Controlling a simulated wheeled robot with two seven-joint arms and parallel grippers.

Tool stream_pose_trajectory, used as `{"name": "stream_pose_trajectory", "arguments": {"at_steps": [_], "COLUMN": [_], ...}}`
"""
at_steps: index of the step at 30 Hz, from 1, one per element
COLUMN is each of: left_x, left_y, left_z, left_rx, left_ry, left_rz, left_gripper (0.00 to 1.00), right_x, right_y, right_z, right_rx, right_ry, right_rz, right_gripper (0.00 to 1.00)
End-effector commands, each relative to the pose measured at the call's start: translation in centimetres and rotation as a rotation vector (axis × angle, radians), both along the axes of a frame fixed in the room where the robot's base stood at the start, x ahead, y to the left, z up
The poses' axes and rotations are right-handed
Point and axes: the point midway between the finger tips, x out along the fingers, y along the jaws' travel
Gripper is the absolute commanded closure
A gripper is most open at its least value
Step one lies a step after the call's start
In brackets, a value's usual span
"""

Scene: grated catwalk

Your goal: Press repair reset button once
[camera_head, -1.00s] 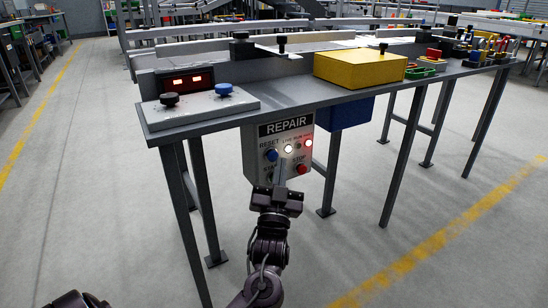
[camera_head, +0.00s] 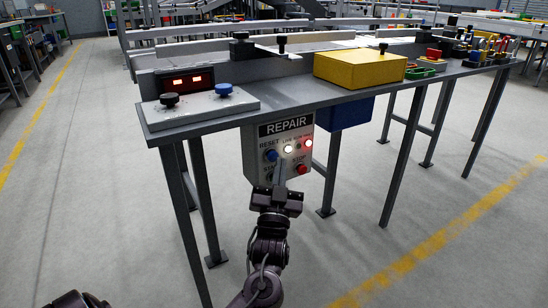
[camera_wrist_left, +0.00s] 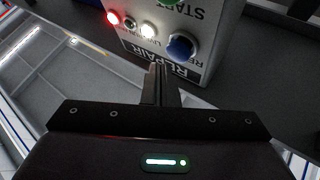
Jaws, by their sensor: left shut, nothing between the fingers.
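The grey repair box (camera_head: 253,158) hangs under the front edge of the bench, with a REPAIR label on top. Its blue reset button (camera_head: 271,155) is at the upper left of the panel; in the left wrist view, where the box appears upside down, the blue button (camera_wrist_left: 181,46) is just beyond and right of the fingertips. My left gripper (camera_head: 281,167) is shut and empty, its fingers pointing up at the panel, below and slightly right of the reset button. The fingertips (camera_wrist_left: 159,69) appear apart from the button. My right gripper is out of view.
A red stop button (camera_head: 302,169) is right of my fingers. A green button (camera_wrist_left: 168,2) shows in the wrist view. White and red lamps (camera_head: 288,149) are lit beside the reset button. The bench top carries a blue knob (camera_head: 224,89) and a yellow box (camera_head: 360,70).

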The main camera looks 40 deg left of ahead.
Motion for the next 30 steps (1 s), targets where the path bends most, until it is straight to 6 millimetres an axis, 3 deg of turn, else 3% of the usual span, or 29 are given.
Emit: {"name": "stream_pose_trajectory", "arguments": {"at_steps": [30], "left_x": [0.5], "left_y": [1.2], "left_z": [0.1], "left_rx": [0.001], "left_ry": [0.000], "left_rz": [0.000], "left_gripper": [1.00], "right_x": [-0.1], "right_y": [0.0], "right_z": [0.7], "right_rx": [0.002], "right_ry": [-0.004], "right_rz": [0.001], "right_gripper": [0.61]}}
